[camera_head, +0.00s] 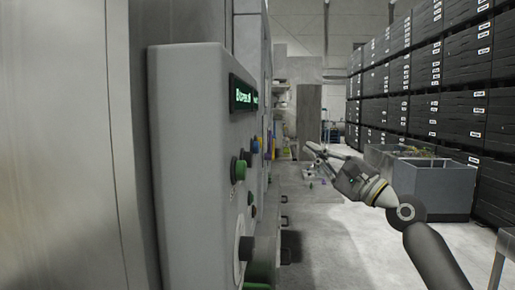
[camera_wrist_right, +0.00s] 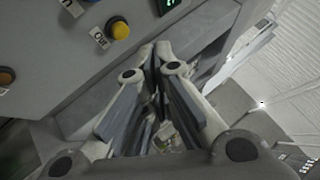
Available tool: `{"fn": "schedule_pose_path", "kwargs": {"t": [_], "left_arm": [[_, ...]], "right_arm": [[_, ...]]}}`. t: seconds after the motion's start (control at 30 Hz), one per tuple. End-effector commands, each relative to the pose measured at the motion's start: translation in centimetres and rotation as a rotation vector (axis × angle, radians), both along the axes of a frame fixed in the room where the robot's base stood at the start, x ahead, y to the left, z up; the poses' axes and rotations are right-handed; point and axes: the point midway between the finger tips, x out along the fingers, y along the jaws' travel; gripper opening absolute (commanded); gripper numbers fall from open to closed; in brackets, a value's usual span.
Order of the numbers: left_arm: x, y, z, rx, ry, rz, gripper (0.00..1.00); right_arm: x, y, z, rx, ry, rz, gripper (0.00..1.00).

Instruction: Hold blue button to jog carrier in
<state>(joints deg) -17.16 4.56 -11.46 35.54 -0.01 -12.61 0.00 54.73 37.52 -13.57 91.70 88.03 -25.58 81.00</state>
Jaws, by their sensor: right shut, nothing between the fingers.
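The grey control panel (camera_head: 190,150) stands at the left in the head view, seen at a steep angle. A blue button (camera_head: 254,146) sticks out from its face, beyond a larger green button (camera_head: 238,169). My right gripper (camera_head: 312,151) is shut and empty, to the right of the panel and apart from the blue button. In the right wrist view, my right gripper's fingers (camera_wrist_right: 160,52) are together below a yellow button (camera_wrist_right: 119,29) on a panel. No blue button can be made out there. The carrier cannot be made out. My left gripper is out of view.
A lit green display (camera_head: 243,96) is set high on the panel. A dark round knob (camera_head: 246,248) sticks out lower down. Grey open bins (camera_head: 433,184) and stacked black crates (camera_head: 485,110) stand at the right. The floor between is mostly clear.

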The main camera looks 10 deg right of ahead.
Motion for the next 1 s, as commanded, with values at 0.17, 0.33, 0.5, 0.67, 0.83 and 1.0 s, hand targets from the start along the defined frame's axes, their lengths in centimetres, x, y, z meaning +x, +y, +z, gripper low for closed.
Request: {"fn": "schedule_pose_path", "kwargs": {"t": [0.17,0.33,0.5,0.67,0.83,1.0], "left_arm": [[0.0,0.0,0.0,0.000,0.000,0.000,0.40],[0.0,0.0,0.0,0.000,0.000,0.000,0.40],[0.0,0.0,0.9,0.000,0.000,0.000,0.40],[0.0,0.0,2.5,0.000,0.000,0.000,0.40],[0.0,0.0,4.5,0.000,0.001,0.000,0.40],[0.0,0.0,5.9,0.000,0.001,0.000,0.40]], "right_arm": [[-0.1,0.0,0.2,0.002,-0.001,0.004,0.00],[-0.1,0.1,0.2,0.002,-0.001,0.003,0.00],[0.2,0.9,0.4,0.003,0.000,0.004,0.00],[0.7,2.8,0.6,0.002,0.000,0.005,0.00],[1.4,5.2,0.7,0.003,0.001,0.006,0.00],[2.0,7.1,0.5,0.004,0.000,0.004,0.00]]}}
